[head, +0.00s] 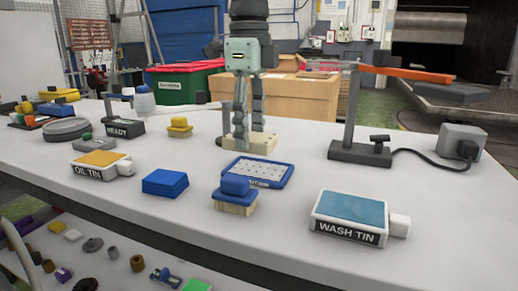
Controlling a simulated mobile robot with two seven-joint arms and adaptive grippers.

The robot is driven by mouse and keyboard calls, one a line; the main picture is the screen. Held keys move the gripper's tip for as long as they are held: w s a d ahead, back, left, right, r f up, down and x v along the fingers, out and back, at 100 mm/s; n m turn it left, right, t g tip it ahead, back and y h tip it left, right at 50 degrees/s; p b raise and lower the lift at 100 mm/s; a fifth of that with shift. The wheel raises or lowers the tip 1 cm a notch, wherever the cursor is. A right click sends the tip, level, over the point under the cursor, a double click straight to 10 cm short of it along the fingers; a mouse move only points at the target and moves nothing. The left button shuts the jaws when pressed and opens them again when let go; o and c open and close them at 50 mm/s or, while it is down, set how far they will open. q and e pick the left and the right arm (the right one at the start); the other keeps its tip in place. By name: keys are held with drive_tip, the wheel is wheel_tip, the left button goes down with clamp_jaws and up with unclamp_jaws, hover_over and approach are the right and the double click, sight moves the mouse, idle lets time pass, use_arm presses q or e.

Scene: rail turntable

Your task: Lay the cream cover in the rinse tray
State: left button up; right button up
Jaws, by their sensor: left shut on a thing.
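My left gripper (248,132) comes down from the top centre in the head view, fingers pointing down. It is shut on the cream cover (264,142), a flat cream piece at table height behind the blue tray. I cannot tell whether the cover touches the table. The shallow blue tray (283,182) with a pale dotted floor lies just in front of it and looks like the rinse tray. Its front label is partly hidden by a blue-topped brush (235,190), so I cannot read it fully. My right gripper is not in view.
The wash tin (350,208) is at front right, the oil tin (101,163) at left, and a blue block (165,183) between. A dark stand (359,153) with an orange arm (410,74) rises at right. A yellow-topped brush (179,128) stands left of the gripper.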

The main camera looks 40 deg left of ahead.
sight(258, 148)
use_arm(q)
drive_tip(key=shift+w+f, duration=0.4)
drive_tip(key=shift+w, duration=0.25)
drive_tip(key=shift+w+f, duration=0.35)
drive_tip(key=shift+w, duration=0.25)
wheel_tip(258, 148, down, 3)
drive_tip(key=shift+f, duration=0.4)
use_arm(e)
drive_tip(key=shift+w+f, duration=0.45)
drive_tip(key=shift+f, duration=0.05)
use_arm(q)
drive_tip(key=shift+f, duration=0.1)
drive_tip(key=o, duration=1.1)
drive_tip(key=shift+o, duration=1.6)
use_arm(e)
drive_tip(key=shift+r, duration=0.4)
